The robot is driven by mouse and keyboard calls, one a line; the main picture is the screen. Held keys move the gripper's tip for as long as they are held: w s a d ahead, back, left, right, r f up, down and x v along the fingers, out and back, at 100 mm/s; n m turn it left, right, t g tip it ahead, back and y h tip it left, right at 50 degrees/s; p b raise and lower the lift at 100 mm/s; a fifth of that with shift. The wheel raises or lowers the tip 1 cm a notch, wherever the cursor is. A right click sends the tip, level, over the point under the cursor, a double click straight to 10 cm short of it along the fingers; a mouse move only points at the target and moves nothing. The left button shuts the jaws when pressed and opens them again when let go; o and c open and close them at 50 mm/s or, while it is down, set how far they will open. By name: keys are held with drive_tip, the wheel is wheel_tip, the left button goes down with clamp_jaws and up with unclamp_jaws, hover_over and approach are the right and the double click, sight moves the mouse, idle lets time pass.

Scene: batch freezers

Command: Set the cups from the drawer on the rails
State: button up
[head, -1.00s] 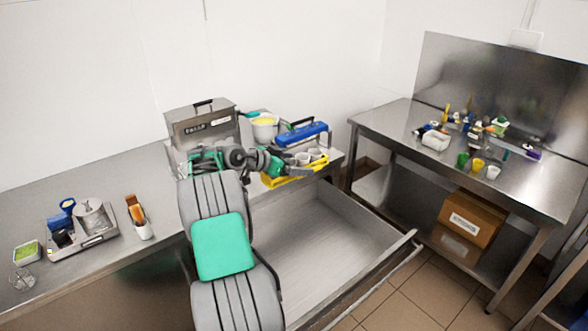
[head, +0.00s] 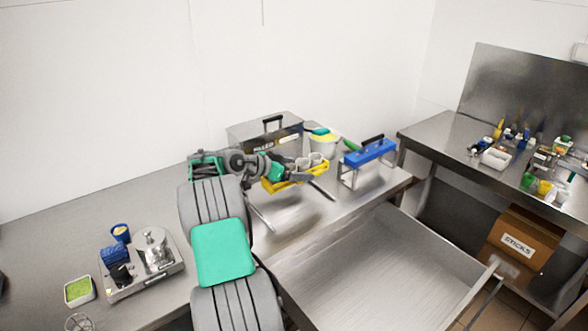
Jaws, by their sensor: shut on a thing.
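A yellow carrier (head: 299,178) holds white cups (head: 312,161); how many is too small to tell. It is in the middle of the head view, over the steel counter. My gripper (head: 290,172) is at the carrier and appears shut on it; the fingers are partly hidden. Two thin metal rails (head: 260,217) show on the counter below and in front of the carrier, the other at its right (head: 323,191). Whether the carrier touches them I cannot tell. The drawer (head: 385,270) is pulled open and its visible floor is bare.
A lidded steel box (head: 264,132) and a white tub (head: 322,144) stand behind the carrier. A blue-topped stand (head: 369,152) is to its right. A scale (head: 148,278) with containers is at left. The side table (head: 450,140) holds small items; a carton (head: 523,244) sits below.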

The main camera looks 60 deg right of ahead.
sight(292, 183)
drive_tip(key=shift+w, duration=0.2)
drive_tip(key=shift+d+f, duration=0.1)
drive_tip(key=shift+f, duration=0.05)
drive_tip(key=shift+s+f+b, duration=0.25)
drive_tip(key=shift+f+b, duration=0.1)
drive_tip(key=shift+f, duration=0.3)
drive_tip(key=shift+w+f+b, duration=0.15)
drive_tip(key=shift+f+b, duration=0.45)
drive_tip(key=shift+f, duration=1.3)
drive_tip(key=shift+f+b, duration=0.25)
drive_tip(key=shift+b, duration=0.65)
drive_tip(key=shift+f+b, duration=3.4)
drive_tip(key=shift+f, duration=0.05)
drive_tip(key=o, duration=1.1)
